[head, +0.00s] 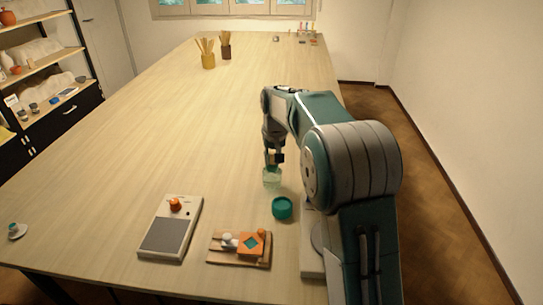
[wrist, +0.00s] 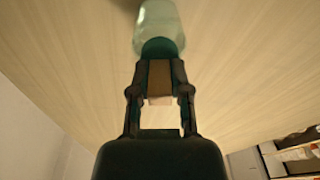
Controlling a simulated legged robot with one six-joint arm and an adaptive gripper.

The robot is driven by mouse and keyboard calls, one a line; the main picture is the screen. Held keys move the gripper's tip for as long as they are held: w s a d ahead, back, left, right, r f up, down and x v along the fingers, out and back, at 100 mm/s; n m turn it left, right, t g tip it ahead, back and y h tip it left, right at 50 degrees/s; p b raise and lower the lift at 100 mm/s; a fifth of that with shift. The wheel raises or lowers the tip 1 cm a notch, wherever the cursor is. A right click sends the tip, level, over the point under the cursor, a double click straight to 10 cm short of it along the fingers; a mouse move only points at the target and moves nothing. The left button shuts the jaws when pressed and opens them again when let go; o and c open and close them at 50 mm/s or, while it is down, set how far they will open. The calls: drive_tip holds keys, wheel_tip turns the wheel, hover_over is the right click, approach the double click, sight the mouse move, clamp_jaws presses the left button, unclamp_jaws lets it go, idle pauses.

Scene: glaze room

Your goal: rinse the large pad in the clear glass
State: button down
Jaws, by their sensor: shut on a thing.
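My gripper (head: 274,158) points down over the table, just above the clear glass (head: 272,178). In the wrist view my gripper (wrist: 160,68) is shut on a brown block, which I take as the large pad (wrist: 160,78). Its near end is pale. A teal rounded part (wrist: 160,47) shows past the fingertips, against the near end of the pale green clear glass (wrist: 160,20). I cannot tell whether this part belongs to the pad or whether it is inside the glass.
A teal bowl (head: 282,208) stands close in front of the glass. A wooden board (head: 222,260) holds an orange block with a teal diamond and small items. A grey device (head: 168,236) bears an orange-red item. Tool pots (head: 208,61) stand far back; the table's middle is clear.

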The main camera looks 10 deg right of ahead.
drive_tip(key=shift+f, duration=0.2)
drive_tip(key=shift+f, duration=0.85)
drive_tip(key=shift+r, duration=0.1)
